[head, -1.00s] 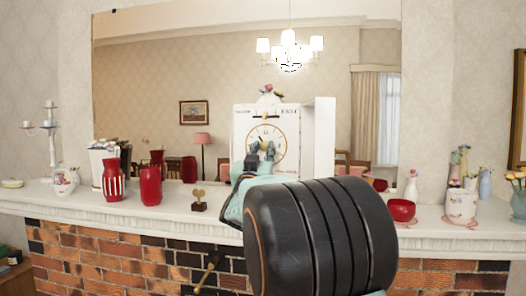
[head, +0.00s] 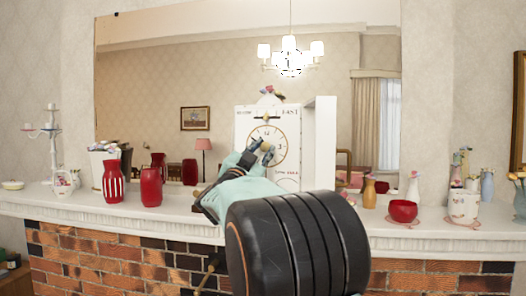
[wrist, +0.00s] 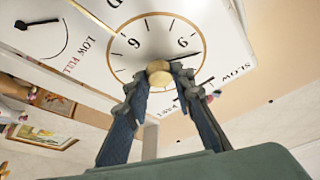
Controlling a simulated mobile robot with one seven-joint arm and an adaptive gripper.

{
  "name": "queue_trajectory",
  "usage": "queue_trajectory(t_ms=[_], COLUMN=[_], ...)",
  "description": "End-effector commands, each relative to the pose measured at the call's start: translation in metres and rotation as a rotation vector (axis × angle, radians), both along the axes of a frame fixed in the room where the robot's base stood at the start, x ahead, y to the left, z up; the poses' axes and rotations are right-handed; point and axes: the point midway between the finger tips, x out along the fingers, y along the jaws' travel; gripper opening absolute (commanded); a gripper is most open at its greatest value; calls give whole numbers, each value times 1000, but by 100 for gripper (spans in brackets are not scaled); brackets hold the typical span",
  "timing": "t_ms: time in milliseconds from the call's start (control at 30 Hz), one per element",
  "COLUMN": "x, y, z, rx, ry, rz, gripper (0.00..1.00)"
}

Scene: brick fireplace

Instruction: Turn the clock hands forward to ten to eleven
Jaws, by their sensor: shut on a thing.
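The white clock (head: 245,128) stands on the mantel with its door (head: 325,140) swung open to the right. Its round dial (head: 279,134) has a brass ring and faces me; my gripper covers its lower left part. In the wrist view the dial (wrist: 119,60) looks turned, and a brass round knob (wrist: 158,72) sits at its middle. A thin black hand (wrist: 190,56) reaches from the knob toward the right. The other hand is not clear. My gripper (wrist: 165,78) is shut on the knob, one finger on each side. It also shows in the head view (head: 262,152).
On the mantel (head: 100,208), red vases (head: 151,187) and a white candelabrum (head: 52,145) stand left. A mirror (head: 150,95) is behind the clock.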

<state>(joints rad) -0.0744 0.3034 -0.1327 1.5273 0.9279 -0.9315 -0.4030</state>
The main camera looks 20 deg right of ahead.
Motion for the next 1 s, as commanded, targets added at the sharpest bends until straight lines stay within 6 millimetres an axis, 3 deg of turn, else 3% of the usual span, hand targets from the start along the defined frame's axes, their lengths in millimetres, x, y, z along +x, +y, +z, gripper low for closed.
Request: queue_trajectory(t_ms=[367, 400, 533, 833, 1000], x=[0, 0, 0, -1, -10], y=[0, 0, 0, 1, 11], z=[0, 0, 0, 0, -5], rx=[4, 4, 4, 3, 4], ry=[-2, -2, -2, -1, 0], rz=[1, 1, 1, 1, 1], gripper=[0, 26, 40, 40, 40])
